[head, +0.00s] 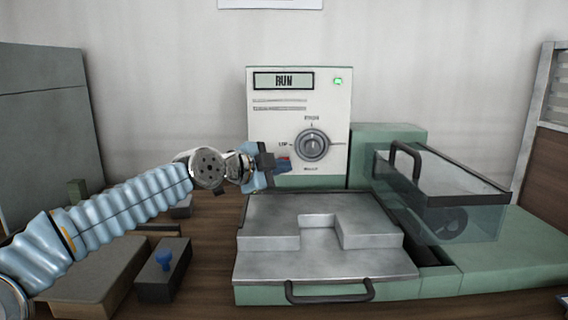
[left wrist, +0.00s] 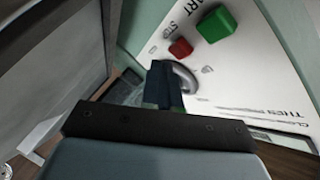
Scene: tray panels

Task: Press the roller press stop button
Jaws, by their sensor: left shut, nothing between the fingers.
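The roller press has a white control panel (head: 330,95) with a display reading RUN, a lit green lamp (head: 338,81) and a grey dial (head: 313,145). My left gripper (head: 266,162) is shut and empty in front of the panel's lower left. In the left wrist view, the red button (left wrist: 181,47) marked STOP sits on a white panel beside a larger green button (left wrist: 215,24) marked START. The dark fingertips (left wrist: 164,85) of my left gripper show below the red button in the picture; contact cannot be told. In the head view, the gripper covers part of that area. My right gripper is not in view.
A metal tray (head: 325,264) with a front handle lies before the panel. A clear guard (head: 455,215) stands tilted at its right. A dark box with a blue knob (head: 163,260) stands at front left. A grey cabinet (head: 50,130) stands at far left.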

